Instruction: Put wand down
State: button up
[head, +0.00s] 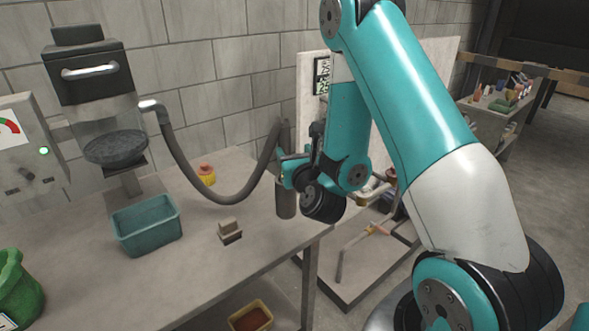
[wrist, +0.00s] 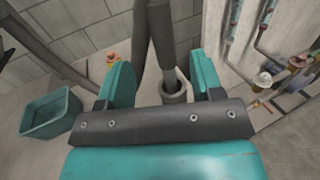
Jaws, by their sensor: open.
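The wand (wrist: 166,45) is a dark grey tube at the end of a thick flexible hose (head: 228,198). In the wrist view its thin lower end sits in the mouth of a grey cylindrical holder (wrist: 173,92). In the head view the holder (head: 286,207) is at the table's right end, and the wand (head: 286,135) rises above it, partly hidden by my arm. My gripper (head: 289,172) is beside the wand above the holder. In the wrist view my gripper (wrist: 160,80) has its teal fingers wide apart, one on each side of the wand, with visible gaps.
A machine with a dark hopper (head: 88,72) stands behind. A pipe frame (head: 350,253) is right of the table.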

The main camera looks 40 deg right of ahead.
jog(key=s+a+r+n+g+y, duration=0.25)
jog(key=a+n+y, duration=0.35)
jog(key=a+n, duration=0.5)
jog(key=s+a+r+n+g+y, duration=0.1)
jog(key=a+r+n+g+y, duration=0.4)
jog(key=a+n, duration=0.55)
jog(key=s+a+r+n+g, duration=0.1)
jog(key=s+n+g, duration=0.8)
jog(key=s+n, duration=1.3)
jog(key=n, duration=0.3)
jog(key=shift+s+r+n+h, duration=0.2)
jog(key=shift+s+n+h, duration=0.05)
jog(key=shift+n+h, duration=0.1)
jog(key=shift+a+g, duration=0.1)
jog(key=shift+g, duration=0.15)
